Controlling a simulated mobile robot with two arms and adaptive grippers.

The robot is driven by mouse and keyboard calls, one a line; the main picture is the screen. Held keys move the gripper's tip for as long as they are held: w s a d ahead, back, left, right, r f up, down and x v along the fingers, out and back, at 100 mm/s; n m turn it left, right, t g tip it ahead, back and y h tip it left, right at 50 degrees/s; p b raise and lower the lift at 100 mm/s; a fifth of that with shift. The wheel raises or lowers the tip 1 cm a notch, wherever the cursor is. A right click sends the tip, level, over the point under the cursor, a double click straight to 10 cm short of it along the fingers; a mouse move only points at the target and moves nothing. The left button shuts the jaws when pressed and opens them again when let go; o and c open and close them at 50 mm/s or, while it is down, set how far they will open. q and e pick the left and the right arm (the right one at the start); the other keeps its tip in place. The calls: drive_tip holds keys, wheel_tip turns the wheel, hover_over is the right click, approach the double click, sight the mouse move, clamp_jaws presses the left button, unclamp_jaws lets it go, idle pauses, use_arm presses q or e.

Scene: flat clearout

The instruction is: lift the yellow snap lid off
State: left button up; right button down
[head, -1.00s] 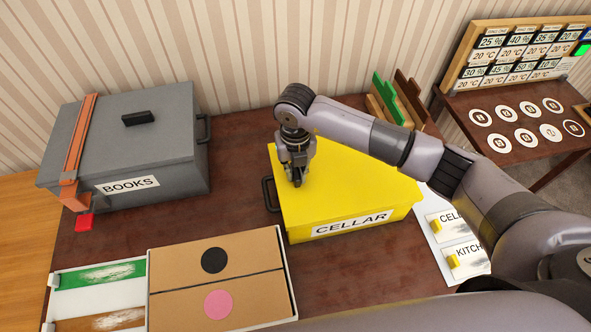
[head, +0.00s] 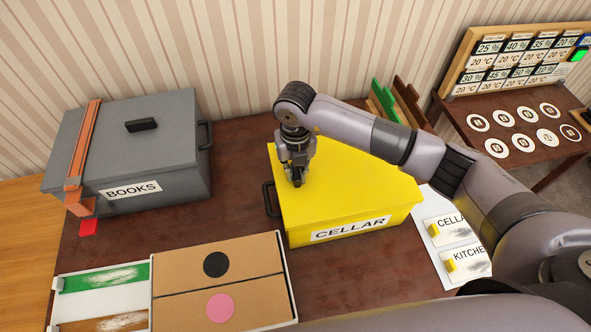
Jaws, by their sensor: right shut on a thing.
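The yellow snap lid (head: 350,180) sits on the yellow box labelled CELLAR (head: 352,229) in the middle of the table. The lid looks flat on the box, with no gap that I can see. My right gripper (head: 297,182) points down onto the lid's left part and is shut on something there. Its fingers hide what they hold, probably a handle on the lid. My left gripper is not in view.
A grey box labelled BOOKS (head: 165,170) with an orange strap (head: 83,150) stands at the left. A tray with cardboard flaps (head: 180,270) lies in front. Label cards (head: 462,262) lie at the right. Green and brown panels (head: 384,97) stand behind the yellow box.

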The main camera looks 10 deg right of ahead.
drive_tip(key=shift+r, duration=0.1)
drive_tip(key=shift+r, duration=0.1)
idle(0.3)
drive_tip(key=shift+r+p, duration=1.15)
drive_tip(key=shift+r, duration=0.8)
